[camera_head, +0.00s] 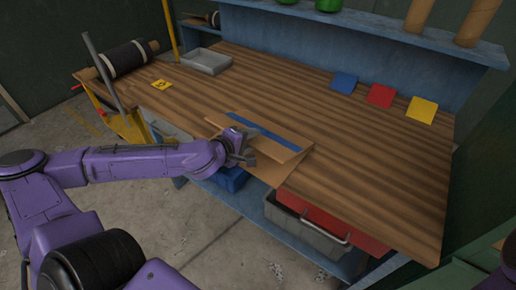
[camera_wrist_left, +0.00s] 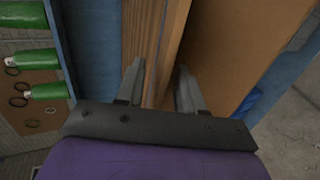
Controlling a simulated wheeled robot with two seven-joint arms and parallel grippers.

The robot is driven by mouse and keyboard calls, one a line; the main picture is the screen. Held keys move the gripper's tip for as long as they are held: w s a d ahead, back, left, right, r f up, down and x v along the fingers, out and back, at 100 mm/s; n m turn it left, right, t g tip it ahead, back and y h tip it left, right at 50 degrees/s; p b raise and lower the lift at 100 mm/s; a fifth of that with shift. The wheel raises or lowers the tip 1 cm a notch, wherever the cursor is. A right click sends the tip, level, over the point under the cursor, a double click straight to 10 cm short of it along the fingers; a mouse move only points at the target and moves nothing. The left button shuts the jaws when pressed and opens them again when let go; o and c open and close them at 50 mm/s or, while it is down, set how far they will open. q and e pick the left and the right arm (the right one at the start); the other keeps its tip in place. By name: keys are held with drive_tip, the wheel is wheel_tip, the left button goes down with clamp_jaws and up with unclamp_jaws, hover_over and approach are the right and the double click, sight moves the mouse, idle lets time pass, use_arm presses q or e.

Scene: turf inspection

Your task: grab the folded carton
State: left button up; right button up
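The folded carton (camera_head: 283,142) is a flat brown cardboard piece with a blue stripe, lying at the front edge of the wooden workbench. A brown flap hangs past that edge. My left gripper (camera_head: 247,155) is at the carton's near left side. In the left wrist view, the two fingers of my left gripper (camera_wrist_left: 160,85) stand apart, one on each side of the carton's edge (camera_wrist_left: 175,40). A gap shows between them, and I cannot tell whether either finger touches the cardboard. My right gripper is not in view.
The workbench (camera_head: 340,170) is mostly clear to the right.

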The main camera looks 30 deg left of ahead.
sight(256, 138)
use_arm(q)
drive_tip(key=x, duration=0.1)
drive_tip(key=b+x, duration=0.1)
drive_tip(key=shift+w+f, duration=0.2)
drive_tip(key=shift+f, duration=0.2)
drive_tip(key=shift+w, duration=0.3)
drive_tip(key=shift+d+r, duration=0.1)
drive_tip(key=shift+r, duration=0.05)
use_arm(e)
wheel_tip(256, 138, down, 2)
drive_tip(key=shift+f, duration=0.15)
use_arm(q)
clamp_jaws()
idle(0.4)
